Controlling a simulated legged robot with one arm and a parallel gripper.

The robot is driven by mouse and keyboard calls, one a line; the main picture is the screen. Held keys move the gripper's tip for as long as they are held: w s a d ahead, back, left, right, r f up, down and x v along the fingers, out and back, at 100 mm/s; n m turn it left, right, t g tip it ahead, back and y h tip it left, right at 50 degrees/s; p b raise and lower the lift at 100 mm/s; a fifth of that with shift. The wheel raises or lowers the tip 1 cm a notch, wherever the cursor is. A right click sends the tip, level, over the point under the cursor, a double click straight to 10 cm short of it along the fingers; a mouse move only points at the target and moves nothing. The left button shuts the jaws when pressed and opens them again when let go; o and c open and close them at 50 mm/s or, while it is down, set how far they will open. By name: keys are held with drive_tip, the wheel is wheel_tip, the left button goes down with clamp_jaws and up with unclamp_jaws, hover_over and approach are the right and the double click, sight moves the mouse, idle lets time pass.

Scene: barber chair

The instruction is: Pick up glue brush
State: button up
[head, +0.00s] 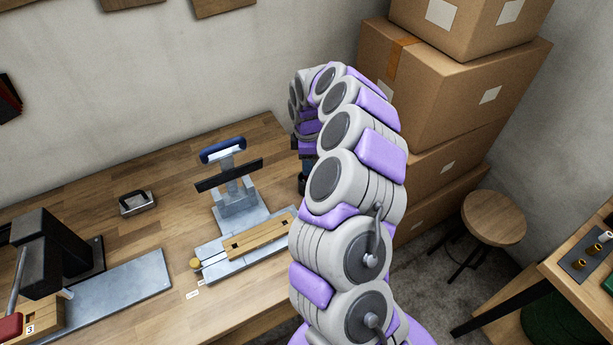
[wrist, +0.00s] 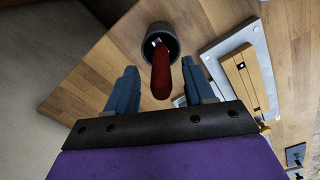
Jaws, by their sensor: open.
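The glue brush shows in the wrist view as a red handle (wrist: 161,75) standing in a dark round pot (wrist: 159,37) on the wooden table. Its lower end is hidden inside the pot. My gripper (wrist: 163,88) is open, its two blue-grey fingers on either side of the red handle in the picture. I cannot tell how far the handle is from the fingers in depth. In the head view my arm hides the brush and the pot, and only a dark part of my gripper shows behind the arm.
The wooden workbench (head: 85,205) carries a metal press stand (head: 240,205), a wood-topped jig (head: 258,238), a small metal handle block (head: 137,203) and a black clamp device (head: 60,250). Stacked cardboard boxes (head: 440,90) and a stool (head: 494,216) stand at the right.

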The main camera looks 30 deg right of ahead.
wheel_tip(320, 180, down, 2)
drive_tip(key=shift+f, duration=0.1)
drive_tip(key=shift+c, duration=0.4)
clamp_jaws()
